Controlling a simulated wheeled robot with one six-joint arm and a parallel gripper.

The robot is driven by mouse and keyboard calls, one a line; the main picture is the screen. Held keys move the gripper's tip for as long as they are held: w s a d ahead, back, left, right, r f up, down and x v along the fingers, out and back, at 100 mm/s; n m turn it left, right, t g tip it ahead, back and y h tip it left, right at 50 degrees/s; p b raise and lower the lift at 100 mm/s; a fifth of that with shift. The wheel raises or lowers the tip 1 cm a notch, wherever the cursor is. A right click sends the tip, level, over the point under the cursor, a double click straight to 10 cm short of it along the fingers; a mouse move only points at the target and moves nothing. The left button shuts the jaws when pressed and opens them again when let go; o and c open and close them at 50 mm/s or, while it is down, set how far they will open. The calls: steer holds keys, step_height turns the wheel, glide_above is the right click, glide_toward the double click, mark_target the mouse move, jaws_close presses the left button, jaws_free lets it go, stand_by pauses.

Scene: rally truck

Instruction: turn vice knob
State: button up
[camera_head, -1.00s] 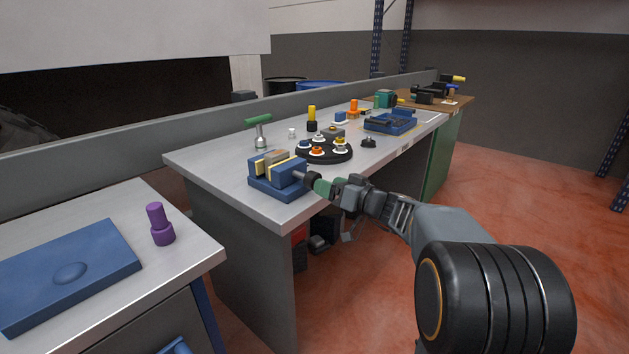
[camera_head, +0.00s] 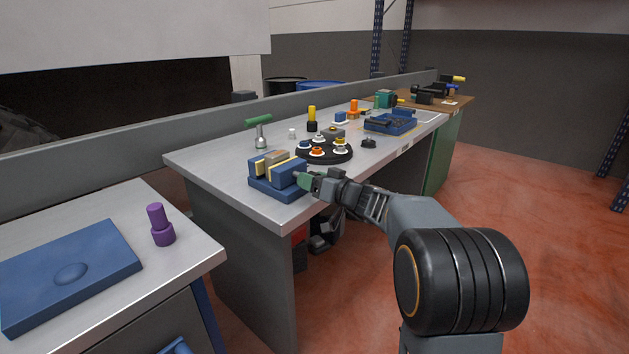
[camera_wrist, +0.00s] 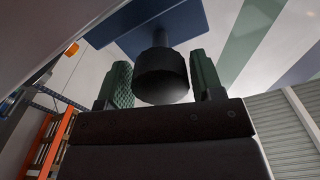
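The blue vice (camera_head: 275,180) sits at the near corner of the grey workbench, with a block between its yellow-lined jaws. Its black round knob (camera_wrist: 161,78) shows in the wrist view, on a short shaft out of the blue vice body (camera_wrist: 150,25). My gripper (camera_head: 308,180) is at the vice's right side and hides the knob in the head view. In the wrist view my green-padded fingers (camera_wrist: 161,82) stand on both sides of the knob, with a visible gap at each side. The gripper is open.
On the grey workbench (camera_head: 225,170), a black round tray (camera_head: 324,157) with several coloured pieces stands behind the vice. A green-handled tool (camera_head: 259,130) stands to its left. A purple piece (camera_head: 160,227) stands on the nearer bench at left. The red floor at right is clear.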

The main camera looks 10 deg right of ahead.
steer(key=c, duration=0.6)
steer(key=shift+f+m+b, duration=0.1)
steer(key=shift+m+b, duration=0.2)
steer(key=shift+b, duration=0.15)
